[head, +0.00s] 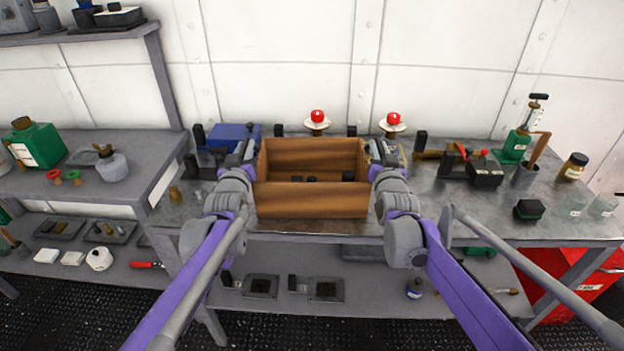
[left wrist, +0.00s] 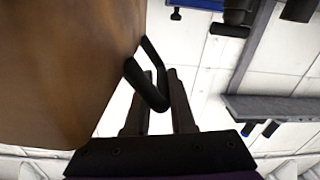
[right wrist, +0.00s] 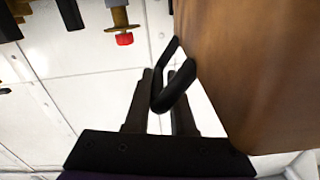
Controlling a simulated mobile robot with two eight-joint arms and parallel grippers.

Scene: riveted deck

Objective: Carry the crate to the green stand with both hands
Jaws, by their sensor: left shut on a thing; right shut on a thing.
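The brown wooden crate (head: 311,203) is in the middle of the head view, open at the top and about level. A few small dark shapes show inside it. My left gripper (head: 244,153) is at the crate's left side, shut on a black bar handle (left wrist: 150,85), with the crate's wall beside it in the left wrist view (left wrist: 65,70). My right gripper (head: 380,152) is at the right side, shut on the matching handle (right wrist: 172,88). I cannot tell whether the crate's underside touches the bench. I cannot make out a green stand.
The grey workbench (head: 450,205) runs behind and beside the crate. A blue box (head: 232,134) is behind it on the left, and two red-topped fittings (head: 317,118) (head: 393,120) are behind. A lower shelf (head: 380,292) holds trays.

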